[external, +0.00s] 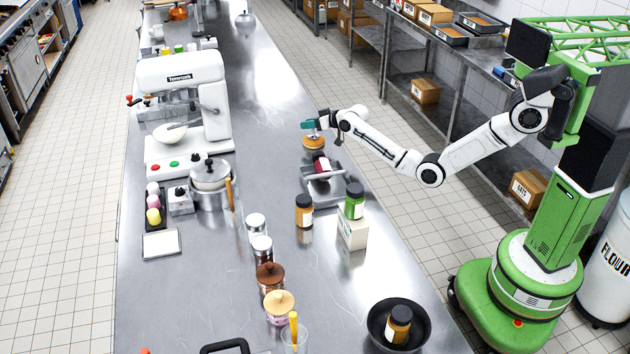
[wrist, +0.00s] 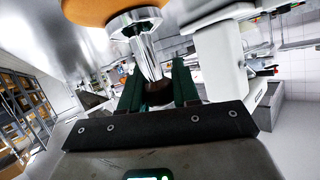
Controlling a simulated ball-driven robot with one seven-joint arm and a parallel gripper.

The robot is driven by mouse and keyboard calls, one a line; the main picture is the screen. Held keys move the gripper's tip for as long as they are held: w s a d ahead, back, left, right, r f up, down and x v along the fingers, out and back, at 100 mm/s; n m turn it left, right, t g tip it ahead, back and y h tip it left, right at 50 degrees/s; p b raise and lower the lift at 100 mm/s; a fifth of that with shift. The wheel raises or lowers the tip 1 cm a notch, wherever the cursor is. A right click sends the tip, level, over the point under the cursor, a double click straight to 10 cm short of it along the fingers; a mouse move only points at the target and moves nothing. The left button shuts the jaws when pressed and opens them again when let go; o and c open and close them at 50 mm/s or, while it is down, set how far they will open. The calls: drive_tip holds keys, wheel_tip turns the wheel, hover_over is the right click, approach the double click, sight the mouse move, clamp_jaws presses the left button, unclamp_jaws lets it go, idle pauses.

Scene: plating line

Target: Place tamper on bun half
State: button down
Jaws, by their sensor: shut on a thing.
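My gripper (external: 310,125) is over the right side of the steel counter, its green fingers shut on the tamper. In the wrist view the gripper (wrist: 160,92) grips the dark handle end of the tamper (wrist: 148,55), whose shiny metal neck and base point away from the fingers. The orange-brown bun half (external: 313,143) is just below the gripper in the external view. In the wrist view the bun half (wrist: 92,10) is cut by the top edge, right at the tamper's base. I cannot tell whether base and bun touch.
A metal tray (external: 325,188) with a dark red bottle (external: 321,165) is close in front of the bun. A white mixer (external: 185,105) is left. The counter between is clear.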

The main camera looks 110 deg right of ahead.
drive_tip(key=shift+f, duration=0.1)
drive_tip(key=c, duration=0.8)
unclamp_jaws()
drive_tip(key=shift+r, duration=0.2)
drive_tip(key=v, duration=1.2)
drive_tip(key=shift+f, duration=0.1)
